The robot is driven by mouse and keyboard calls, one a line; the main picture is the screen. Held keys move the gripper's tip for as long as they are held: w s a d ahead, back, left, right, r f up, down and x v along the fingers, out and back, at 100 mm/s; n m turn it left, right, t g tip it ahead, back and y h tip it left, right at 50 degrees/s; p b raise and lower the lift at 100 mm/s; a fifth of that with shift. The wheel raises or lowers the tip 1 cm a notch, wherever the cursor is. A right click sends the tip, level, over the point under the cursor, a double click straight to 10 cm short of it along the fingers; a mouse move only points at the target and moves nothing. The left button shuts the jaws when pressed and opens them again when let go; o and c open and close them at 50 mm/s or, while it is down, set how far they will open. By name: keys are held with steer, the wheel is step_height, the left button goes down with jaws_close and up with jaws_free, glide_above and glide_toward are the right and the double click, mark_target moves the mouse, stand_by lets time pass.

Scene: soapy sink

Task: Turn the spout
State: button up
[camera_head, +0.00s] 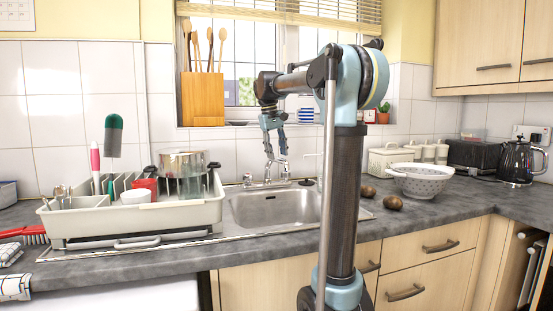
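The chrome tap with its spout (268,168) stands at the back edge of the sink (280,207), with a tap handle on either side. My gripper (275,150) points down just above the tap. Its two fingers look apart, with nothing clearly held between them. The upper part of the spout lies close to the fingertips. It is too small to tell whether they touch it or are around it.
A cream dish rack (130,222) with a pot and utensils stands left of the sink. A colander (420,181) and brown round items (393,202) lie to the right. A wooden utensil block (202,100) stands on the sill behind. The basin looks empty.

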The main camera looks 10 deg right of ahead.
step_height(320, 180, up, 9)
steer(key=a, duration=0.1)
steer(key=shift+s+a+r, duration=0.2)
steer(key=shift+s+a, duration=0.1)
steer(key=shift+a, duration=0.1)
